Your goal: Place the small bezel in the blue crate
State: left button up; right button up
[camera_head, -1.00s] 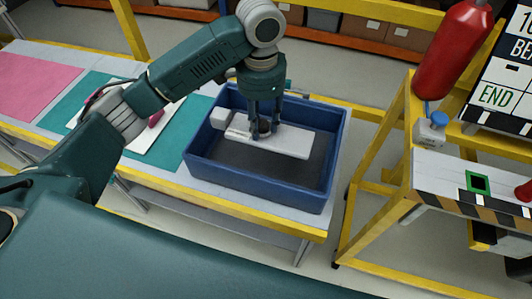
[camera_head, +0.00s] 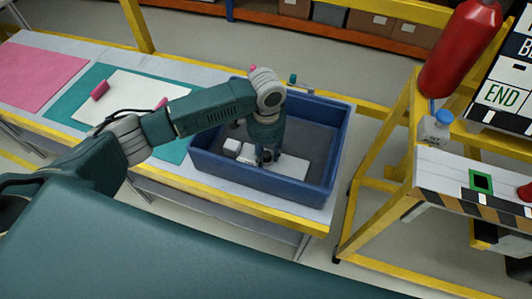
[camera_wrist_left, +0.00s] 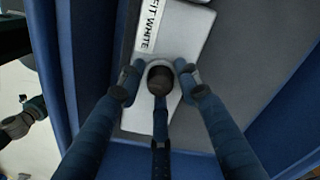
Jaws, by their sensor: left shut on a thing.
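The small bezel appears to be the white panel (camera_head: 291,167) low inside the blue crate (camera_head: 262,186). In the left wrist view the white panel (camera_wrist_left: 225,45) carries a printed label, partly cut off, ending in "WHITE". A round dark knob (camera_wrist_left: 159,80) on a pale ring stands on it. My left gripper (camera_head: 268,160) is inside the crate, shut on the knob; its fingers (camera_wrist_left: 158,76) sit around it in the wrist view. The arm hides part of the panel. Whether the panel touches the crate floor is hard to tell.
A white block (camera_head: 232,147) shows beside the panel's left end in the crate. The crate stands on a yellow-edged table beside a teal mat (camera_head: 67,87) with a white sheet (camera_head: 125,105). A yellow frame (camera_head: 375,155) stands to the right.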

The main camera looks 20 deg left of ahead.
aim_at(266, 154)
pick_arm(q)
jog(key=o, duration=1.3)
notch_tip(266, 154, up, 12)
jog(key=shift+r+b, duration=0.1)
jog(key=shift+b, duration=0.25)
